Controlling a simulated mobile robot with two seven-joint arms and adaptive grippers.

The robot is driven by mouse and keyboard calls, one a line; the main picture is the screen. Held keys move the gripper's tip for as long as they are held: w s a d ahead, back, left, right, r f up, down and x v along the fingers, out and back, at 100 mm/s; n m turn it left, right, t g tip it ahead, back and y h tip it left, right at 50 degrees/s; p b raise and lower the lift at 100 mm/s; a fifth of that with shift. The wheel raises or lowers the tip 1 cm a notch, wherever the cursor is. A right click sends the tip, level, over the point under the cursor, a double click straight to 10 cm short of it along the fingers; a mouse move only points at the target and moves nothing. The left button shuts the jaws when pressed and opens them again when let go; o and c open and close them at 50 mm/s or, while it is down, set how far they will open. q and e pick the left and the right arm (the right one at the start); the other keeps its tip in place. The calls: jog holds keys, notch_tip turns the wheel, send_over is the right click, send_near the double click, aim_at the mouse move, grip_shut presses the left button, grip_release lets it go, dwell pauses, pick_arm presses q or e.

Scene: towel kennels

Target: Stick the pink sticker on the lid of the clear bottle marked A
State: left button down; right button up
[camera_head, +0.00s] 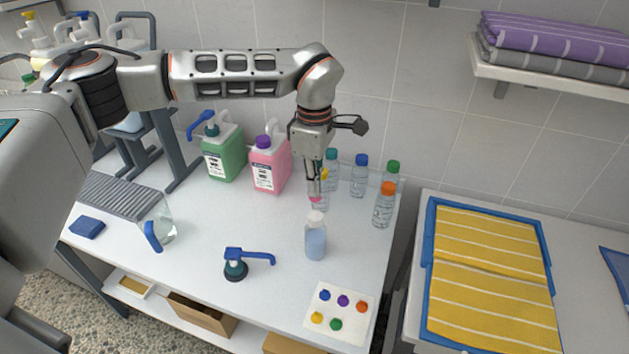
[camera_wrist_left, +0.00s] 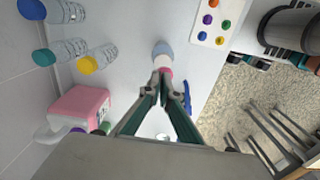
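My left gripper (camera_head: 316,192) is shut on the pink sticker (camera_head: 315,199), which shows at its fingertips. In the left wrist view, the sticker (camera_wrist_left: 166,73) is between the closed fingertips (camera_wrist_left: 162,82). A bottle with a pale lid and bluish contents (camera_head: 316,242) stands upright just below and in front of the gripper. It also shows beyond the fingertips in the wrist view (camera_wrist_left: 162,49). The sticker appears above its lid; I cannot tell whether they touch. No letter A is readable on any bottle. My right gripper is not in view.
Clear bottles with orange (camera_head: 383,208), blue (camera_head: 358,178), teal, green and yellow lids stand behind. Green (camera_head: 223,155) and pink (camera_head: 268,167) jugs are at the back. A sticker sheet (camera_head: 362,331) lies front right. A blue-handled pump (camera_head: 237,268) lies front centre.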

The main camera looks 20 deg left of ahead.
aim_at(315, 214)
pick_arm(q)
jog(key=shift+f, duration=0.25)
jog(key=shift+f+b, duration=0.55)
jog(key=shift+b, duration=0.05)
notch_tip(315, 214, down, 2)
jog(key=shift+f+b, duration=0.1)
jog(key=shift+b, duration=0.7)
jog(key=shift+f+b, duration=0.5)
jog(key=shift+f, duration=0.1)
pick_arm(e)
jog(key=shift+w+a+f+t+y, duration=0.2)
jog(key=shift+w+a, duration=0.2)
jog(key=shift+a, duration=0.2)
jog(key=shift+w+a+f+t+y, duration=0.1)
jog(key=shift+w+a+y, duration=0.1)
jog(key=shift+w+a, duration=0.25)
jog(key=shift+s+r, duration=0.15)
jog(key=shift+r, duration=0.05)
pick_arm(q)
jog(key=shift+f, duration=0.55)
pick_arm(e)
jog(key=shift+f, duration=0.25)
pick_arm(q)
jog(key=c, duration=2.2)
grip_release()
